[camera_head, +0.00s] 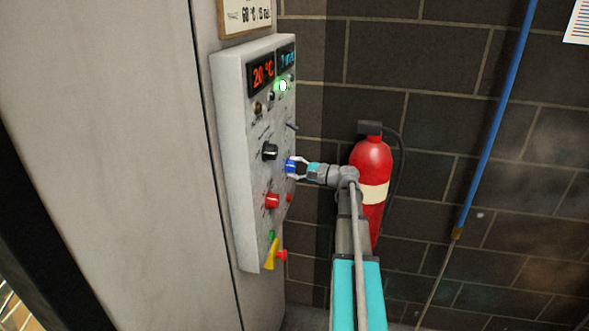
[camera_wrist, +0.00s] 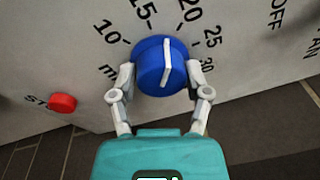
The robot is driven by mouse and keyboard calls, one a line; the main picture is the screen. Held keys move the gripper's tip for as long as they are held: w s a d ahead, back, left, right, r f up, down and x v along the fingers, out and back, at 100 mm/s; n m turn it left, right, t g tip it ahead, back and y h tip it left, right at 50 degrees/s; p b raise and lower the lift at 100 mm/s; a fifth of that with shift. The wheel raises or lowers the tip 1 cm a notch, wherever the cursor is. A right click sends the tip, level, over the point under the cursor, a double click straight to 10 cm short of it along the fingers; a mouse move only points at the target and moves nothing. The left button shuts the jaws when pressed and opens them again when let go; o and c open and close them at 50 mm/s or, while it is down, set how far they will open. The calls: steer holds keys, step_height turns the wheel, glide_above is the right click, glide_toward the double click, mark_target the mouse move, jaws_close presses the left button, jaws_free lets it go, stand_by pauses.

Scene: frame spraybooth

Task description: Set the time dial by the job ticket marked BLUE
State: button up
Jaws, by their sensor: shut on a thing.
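The time dial is a blue knob (camera_head: 290,166) on the grey control panel (camera_head: 234,130). In the wrist view the blue dial (camera_wrist: 150,78) has a white pointer bar aimed between the 15 and 20 marks; 10, 25 and 30 also show. My gripper (camera_head: 297,166) is shut on the dial, with a finger at each side; it also shows in the wrist view (camera_wrist: 160,72).
The panel has a red "20 °C" display (camera_head: 262,73), a cyan display (camera_head: 287,57) too oblique to read, a lit green lamp (camera_head: 283,86), a black knob (camera_head: 270,152) and a red knob (camera_head: 272,201). A fire extinguisher (camera_head: 371,160) stands behind my arm.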

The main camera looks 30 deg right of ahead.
steer(key=n, duration=0.5)
steer(key=shift+w+y+b, duration=0.15)
steer(key=shift+y+b, duration=0.15)
steer(key=shift+b, duration=0.05)
steer(key=shift+n, duration=0.3)
steer(key=o, duration=1.1)
steer(key=shift+o, duration=0.2)
steer(key=shift+m, duration=0.6)
